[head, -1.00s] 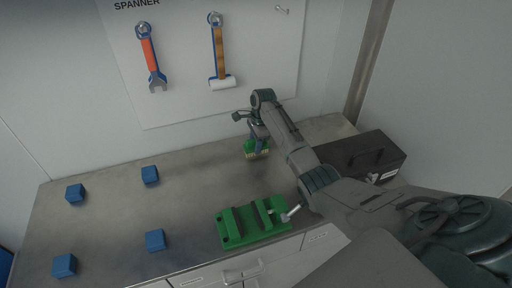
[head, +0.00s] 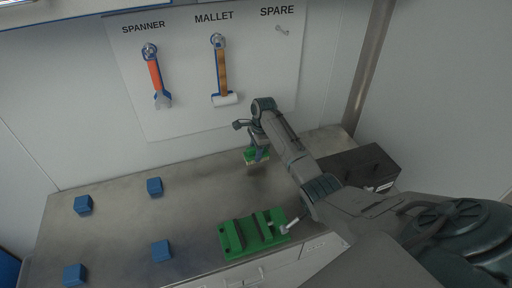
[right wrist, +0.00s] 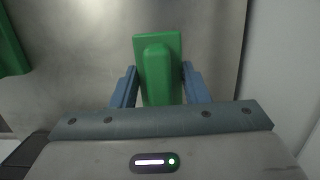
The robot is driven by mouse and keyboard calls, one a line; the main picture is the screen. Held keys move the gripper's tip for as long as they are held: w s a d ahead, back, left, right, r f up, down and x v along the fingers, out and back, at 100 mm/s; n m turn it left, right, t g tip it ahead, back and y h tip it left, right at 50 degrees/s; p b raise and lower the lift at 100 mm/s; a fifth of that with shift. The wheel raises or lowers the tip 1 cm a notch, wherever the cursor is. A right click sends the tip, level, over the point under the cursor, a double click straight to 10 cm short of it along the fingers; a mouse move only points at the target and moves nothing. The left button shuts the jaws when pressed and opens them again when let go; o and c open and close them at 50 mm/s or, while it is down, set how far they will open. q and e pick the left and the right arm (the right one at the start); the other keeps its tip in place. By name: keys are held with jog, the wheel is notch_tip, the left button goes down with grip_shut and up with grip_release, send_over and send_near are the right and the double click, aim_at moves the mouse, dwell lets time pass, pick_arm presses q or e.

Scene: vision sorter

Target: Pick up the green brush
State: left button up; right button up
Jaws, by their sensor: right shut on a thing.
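The green brush (head: 251,156) is at the back of the workbench in the head view, with its pale bristles pointing down. My right gripper (head: 259,150) is above it with its fingers around its upper part. In the right wrist view the brush's green back and raised grip (right wrist: 158,68) lie between the two blue-grey fingers of the right gripper (right wrist: 160,88), which is shut on the grip. Whether the bristles touch the bench is hard to tell. My left gripper is not in view.
A green vise (head: 236,246) stands at the bench's front edge. Several blue blocks (head: 154,187) are on the left of the bench (head: 200,205). A dark box (head: 372,163) is at the right. A spanner (head: 155,75) and a mallet (head: 222,72) hang on the back board (head: 262,75).

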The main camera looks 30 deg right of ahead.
jog(key=s+a, duration=0.3)
jog(key=s, duration=0.1)
jog(key=s+a, duration=0.2)
jog(key=s, duration=0.2)
jog(key=s+a+r, duration=0.1)
jog(key=s+a, duration=0.2)
jog(key=s, duration=0.1)
jog(key=shift+a+r, duration=0.1)
jog(key=shift+a, duration=0.25)
jog(key=o, duration=0.5)
jog(key=shift+c, duration=0.2)
jog(key=c, duration=0.3)
